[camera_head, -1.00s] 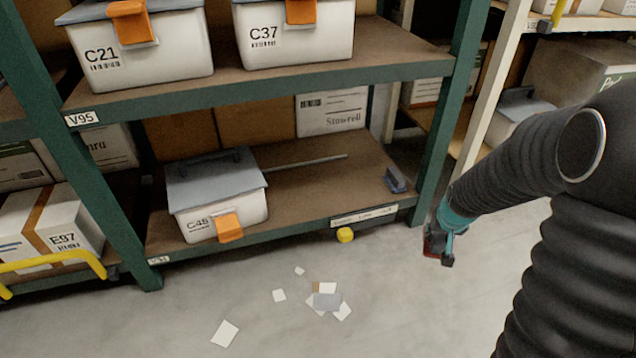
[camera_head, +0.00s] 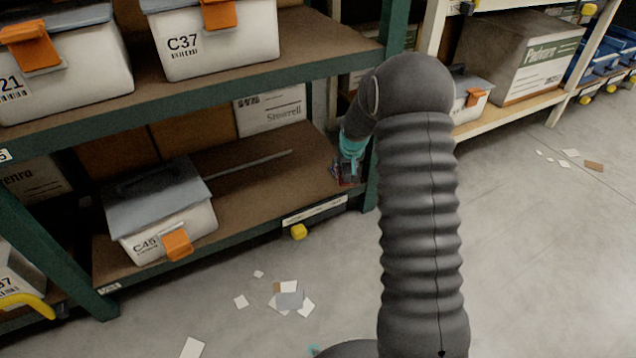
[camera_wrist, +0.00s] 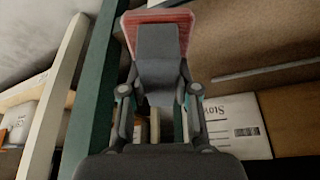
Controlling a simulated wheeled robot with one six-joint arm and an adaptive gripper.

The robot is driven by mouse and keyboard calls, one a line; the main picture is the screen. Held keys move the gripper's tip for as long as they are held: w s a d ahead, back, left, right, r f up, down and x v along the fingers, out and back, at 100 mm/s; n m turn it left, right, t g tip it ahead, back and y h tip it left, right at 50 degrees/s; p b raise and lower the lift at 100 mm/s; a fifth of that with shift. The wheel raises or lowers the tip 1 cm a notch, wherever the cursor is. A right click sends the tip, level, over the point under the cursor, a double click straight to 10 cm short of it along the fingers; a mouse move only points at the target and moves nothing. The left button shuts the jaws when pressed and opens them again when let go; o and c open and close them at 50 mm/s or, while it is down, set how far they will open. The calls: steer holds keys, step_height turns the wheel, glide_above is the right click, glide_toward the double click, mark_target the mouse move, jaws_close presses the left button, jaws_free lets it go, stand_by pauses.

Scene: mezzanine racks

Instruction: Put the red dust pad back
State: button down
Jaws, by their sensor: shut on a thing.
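My gripper (camera_head: 348,174) is at the right end of the lower shelf (camera_head: 262,190) of the green rack, close to the right post. In the wrist view, my gripper (camera_wrist: 158,95) is shut on the red dust pad (camera_wrist: 182,16), which shows as a red, ribbed-looking piece at the top, partly behind a dark finger part. In the head view only a little red shows at the fingertips. Whether the pad touches the shelf, I cannot tell.
The green post (camera_head: 393,40) is close to my arm. Paper scraps (camera_head: 288,298) lie on the floor.

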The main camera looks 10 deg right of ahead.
steer(key=shift+w+d+f, duration=0.15)
steer(key=shift+w+d, duration=0.05)
steer(key=shift+w, duration=0.25)
steer(key=w+a+f, duration=0.2)
steer(key=w, duration=0.1)
steer(key=w+a+f, duration=0.2)
steer(key=a, duration=0.1)
steer(key=w+a+f+b, duration=0.1)
steer(key=w+a+f, duration=0.1)
steer(key=w+f, duration=0.1)
steer(key=shift+w+a+f, duration=0.1)
steer(key=shift+w+a, duration=0.2)
steer(key=shift+a, duration=0.05)
steer(key=shift+f+b, duration=0.35)
steer(key=shift+f, duration=1.6)
steer(key=shift+f, duration=0.2)
steer(key=c, duration=0.9)
jaws_free()
steer(key=shift+o, duration=0.2)
steer(key=shift+r, duration=0.1)
